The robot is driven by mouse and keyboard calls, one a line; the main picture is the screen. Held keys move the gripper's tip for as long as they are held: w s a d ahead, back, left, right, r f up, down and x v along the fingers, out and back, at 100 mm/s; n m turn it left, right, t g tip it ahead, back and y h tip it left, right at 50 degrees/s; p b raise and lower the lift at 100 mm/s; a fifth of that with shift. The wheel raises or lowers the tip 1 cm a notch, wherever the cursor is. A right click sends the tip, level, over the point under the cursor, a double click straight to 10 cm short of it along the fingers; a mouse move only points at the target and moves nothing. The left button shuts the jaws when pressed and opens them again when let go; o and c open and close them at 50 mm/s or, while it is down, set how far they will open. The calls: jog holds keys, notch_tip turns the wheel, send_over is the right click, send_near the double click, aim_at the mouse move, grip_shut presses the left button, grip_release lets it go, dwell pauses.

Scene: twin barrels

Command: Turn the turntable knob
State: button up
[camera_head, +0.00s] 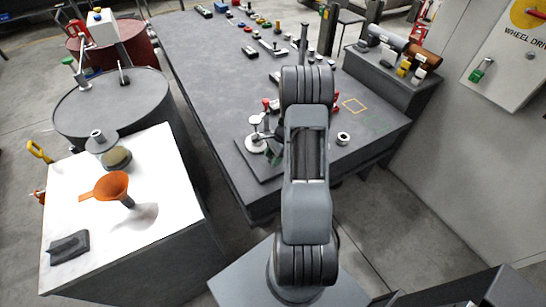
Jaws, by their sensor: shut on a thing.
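A white turntable (257,145) with a short upright post and a pale knob (256,120) on top stands on a dark plate at the near corner of the long grey table. My arm comes up from the bottom and its thick links hide much of the area to the right of the turntable. A dark part of my gripper (268,134) shows just left of the arm, close against the turntable's post. It is shut on what appears to be the turntable knob; the fingertips are small and partly hidden. A red-topped clamp (267,103) stands just behind, and a small green part (273,158) sits in front.
A white-topped cabinet (165,215) with an orange funnel (112,186) stands at left, before a grey barrel (110,103). A small metal ring (343,139) lies right of my arm. Several small parts lie at the table's far end. A wall panel (505,60) is at right.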

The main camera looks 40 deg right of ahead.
jog(key=n+g+b, duration=0.1)
jog(key=n, duration=0.2)
jog(key=shift+w+n, duration=0.1)
jog(key=shift+n, duration=0.2)
jog(key=n+g, duration=0.1)
jog(key=n, duration=0.1)
jog(key=n+g+b, duration=0.1)
jog(key=n, duration=0.1)
jog(key=shift+n+h, duration=0.3)
jog(key=n+g+h+b, duration=0.1)
jog(key=n, duration=0.3)
jog(key=shift+n, duration=0.3)
jog(key=n+h, duration=0.1)
jog(key=n, duration=0.2)
jog(key=shift+n+g+h+b, duration=0.3)
jog(key=shift+g, duration=0.1)
jog(key=n+h, duration=0.1)
jog(key=n, duration=0.2)
jog(key=shift+a+n, duration=0.1)
jog(key=shift+n, duration=0.2)
jog(key=n+h, duration=0.1)
jog(key=n, duration=0.2)
jog(key=shift+n+h, duration=0.3)
jog(key=n+h, duration=0.1)
jog(key=n, duration=0.2)
jog(key=n+t+h, duration=0.1)
jog(key=n, duration=0.2)
jog(key=shift+n+t, duration=0.3)
jog(key=shift+n, duration=0.1)
